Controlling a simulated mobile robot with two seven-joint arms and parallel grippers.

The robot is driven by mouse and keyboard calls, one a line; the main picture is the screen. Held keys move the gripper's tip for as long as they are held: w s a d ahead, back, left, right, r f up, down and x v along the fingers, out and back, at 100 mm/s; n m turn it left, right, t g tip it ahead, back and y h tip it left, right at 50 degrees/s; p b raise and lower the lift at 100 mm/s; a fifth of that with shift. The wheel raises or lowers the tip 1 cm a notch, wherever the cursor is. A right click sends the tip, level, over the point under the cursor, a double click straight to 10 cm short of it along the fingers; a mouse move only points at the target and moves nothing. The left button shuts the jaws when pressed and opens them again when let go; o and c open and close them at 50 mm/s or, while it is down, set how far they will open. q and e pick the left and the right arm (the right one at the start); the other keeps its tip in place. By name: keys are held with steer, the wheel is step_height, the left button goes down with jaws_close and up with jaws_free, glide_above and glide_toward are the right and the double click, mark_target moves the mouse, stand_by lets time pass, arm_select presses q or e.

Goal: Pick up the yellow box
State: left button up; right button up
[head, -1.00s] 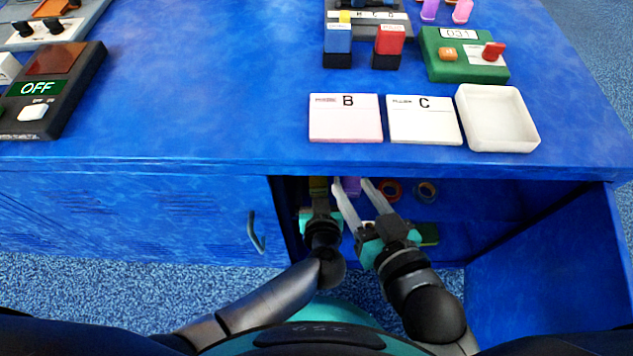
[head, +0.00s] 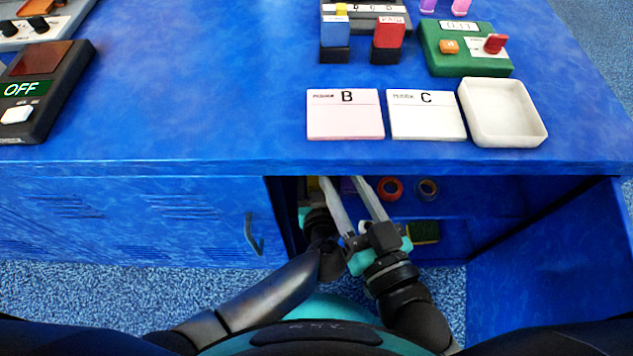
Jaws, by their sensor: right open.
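A small patch of dull yellow (head: 313,184) shows inside the open cabinet, at the left under the tabletop edge. It may be the yellow box; most of it is hidden by the tabletop and my grippers. My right gripper (head: 343,181) reaches into the cabinet with its two long pale fingers apart and nothing visible between them except part of a purple thing (head: 347,186) behind. Its left finger is close beside the yellow patch; I cannot tell whether they touch. My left gripper (head: 312,212) is low at the cabinet's left side, partly behind the right one, and its fingertips are hidden.
The cabinet also holds a red tape roll (head: 389,188), a grey-brown roll (head: 427,189) and a green-yellow sponge (head: 424,232). The blue tabletop (head: 200,90) overhangs the opening. An open door (head: 550,265) stands at the right. Cards and a white tray (head: 503,137) lie above.

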arm_select(q)
jaws_close()
stand_by(0.3)
stand_by(0.3)
